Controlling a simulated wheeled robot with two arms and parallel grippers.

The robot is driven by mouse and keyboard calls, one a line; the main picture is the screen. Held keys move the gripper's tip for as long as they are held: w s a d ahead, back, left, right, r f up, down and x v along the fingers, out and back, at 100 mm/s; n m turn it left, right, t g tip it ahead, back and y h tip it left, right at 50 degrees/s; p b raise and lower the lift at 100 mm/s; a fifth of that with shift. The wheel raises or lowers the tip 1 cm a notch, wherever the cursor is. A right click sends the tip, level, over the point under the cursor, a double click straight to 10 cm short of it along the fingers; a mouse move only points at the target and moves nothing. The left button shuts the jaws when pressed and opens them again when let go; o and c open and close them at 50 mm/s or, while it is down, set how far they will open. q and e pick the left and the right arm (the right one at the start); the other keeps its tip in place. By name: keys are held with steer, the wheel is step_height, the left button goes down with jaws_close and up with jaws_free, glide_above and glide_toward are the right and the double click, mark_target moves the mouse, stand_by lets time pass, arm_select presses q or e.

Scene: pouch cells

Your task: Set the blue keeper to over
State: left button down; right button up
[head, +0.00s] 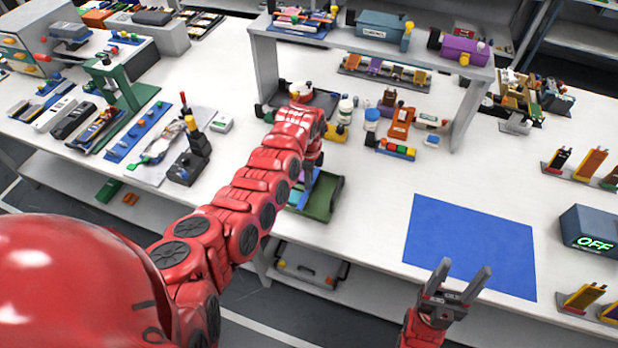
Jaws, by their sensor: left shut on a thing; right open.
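My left arm reaches over the table, and its wrist bends down over a green tray-like fixture (323,200) near the front edge. My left gripper (306,180) is mostly hidden behind my own red forearm. It is shut on a small blue-violet part (298,193) at the fixture, which I take for the blue keeper. Its exact position, over or aside, cannot be made out. My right gripper (465,272) is open and empty, beside the lower edge of the blue mat.
A flat blue mat (470,245) lies bare at the right. A dark box reading OFF (593,235) stands beyond it. A grey shelf (465,125) spans bottles and an orange device (401,122). A black-and-yellow joystick-like device (190,155) and green press (115,85) stand left.

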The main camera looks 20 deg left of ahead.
stand_by(0.5)
arm_select(q)
steer(key=shift+a, duration=0.7)
steer(key=c, duration=0.6)
jaws_free()
steer(key=shift+r+b, duration=1.3)
steer(key=shift+r, duration=7.4)
